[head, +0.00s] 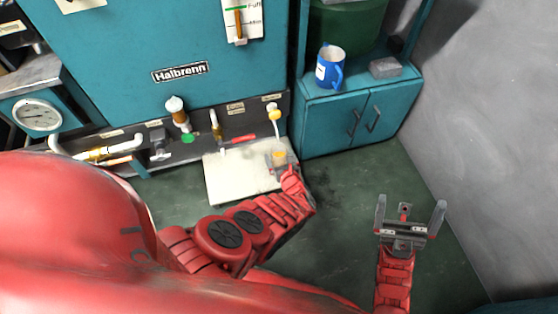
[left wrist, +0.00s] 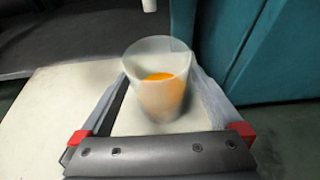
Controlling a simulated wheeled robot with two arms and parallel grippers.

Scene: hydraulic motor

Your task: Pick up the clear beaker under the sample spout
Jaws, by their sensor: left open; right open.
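The clear beaker (left wrist: 157,60) holds some orange liquid. It is upright over the pale board (left wrist: 50,110) in the left wrist view. In the head view the beaker (head: 279,157) shows small at the board's right side, below the spout (head: 273,112). My left gripper (left wrist: 160,85) is open, with one finger on each side of the beaker. I cannot tell whether the fingers touch it. In the head view my left gripper (head: 283,166) partly hides the beaker's lower part. My right gripper (head: 411,215) is open and empty over the floor at the right.
The teal machine (head: 150,50) with taps and pipes stands behind the board. A teal cabinet (head: 345,118) is close to the right of the beaker, with a blue jug (head: 329,68) and a grey block (head: 385,67) on it.

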